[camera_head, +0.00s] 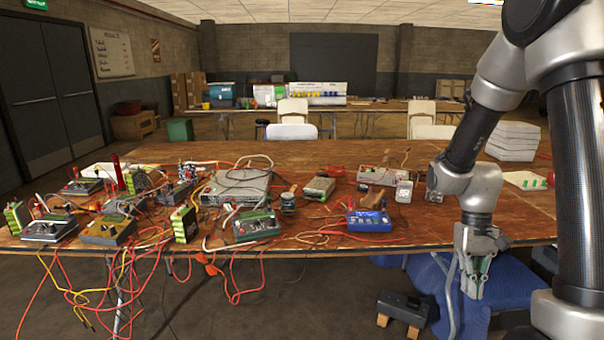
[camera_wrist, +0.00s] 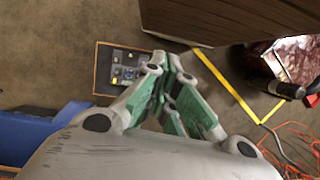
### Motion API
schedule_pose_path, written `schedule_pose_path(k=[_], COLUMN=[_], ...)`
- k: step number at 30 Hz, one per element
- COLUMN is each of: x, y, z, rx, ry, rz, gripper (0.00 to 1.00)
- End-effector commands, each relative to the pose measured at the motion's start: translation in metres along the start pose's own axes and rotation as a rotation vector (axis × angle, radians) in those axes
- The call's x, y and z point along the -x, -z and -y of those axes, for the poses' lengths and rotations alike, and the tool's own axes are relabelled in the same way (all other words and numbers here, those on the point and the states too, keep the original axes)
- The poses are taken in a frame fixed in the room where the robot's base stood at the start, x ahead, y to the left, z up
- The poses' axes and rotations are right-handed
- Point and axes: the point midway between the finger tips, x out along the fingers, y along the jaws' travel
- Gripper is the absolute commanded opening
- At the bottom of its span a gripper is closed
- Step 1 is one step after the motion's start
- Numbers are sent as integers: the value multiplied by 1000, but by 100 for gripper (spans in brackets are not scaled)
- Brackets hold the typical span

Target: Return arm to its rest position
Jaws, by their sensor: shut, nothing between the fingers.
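My gripper (camera_head: 474,287) hangs at the right in the head view, pointing down just off the table's front edge. Its green-lined fingers are shut and hold nothing. In the wrist view my gripper (camera_wrist: 172,65) points toward the floor. My arm is bent, coming down from the upper right of the head view. Below it, in the wrist view, a dark panel box (camera_wrist: 125,68) with a yellow button lies on the floor.
The wooden table (camera_head: 470,225) carries several meters, battery packs and a blue device (camera_head: 369,221). Red and yellow wires hang off its front. Blue cloth (camera_head: 420,275) and a dark box (camera_head: 403,305) are beside my gripper. Yellow tape (camera_wrist: 225,82) marks the floor.

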Motion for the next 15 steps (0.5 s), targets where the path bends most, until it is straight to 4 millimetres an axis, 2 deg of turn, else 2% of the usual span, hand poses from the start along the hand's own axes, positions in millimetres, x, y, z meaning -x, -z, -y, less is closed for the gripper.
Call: schedule_pose_path(k=[1, 6, 12, 15], x=[21, 70, 110, 126], y=[-17, -72, -128, -149], z=[2, 6, 10, 11], rx=[2, 9, 25, 35], ry=[-2, -5, -7, -6], rz=[-37, -151, -337, -453], gripper=[0, 0, 0, 0])
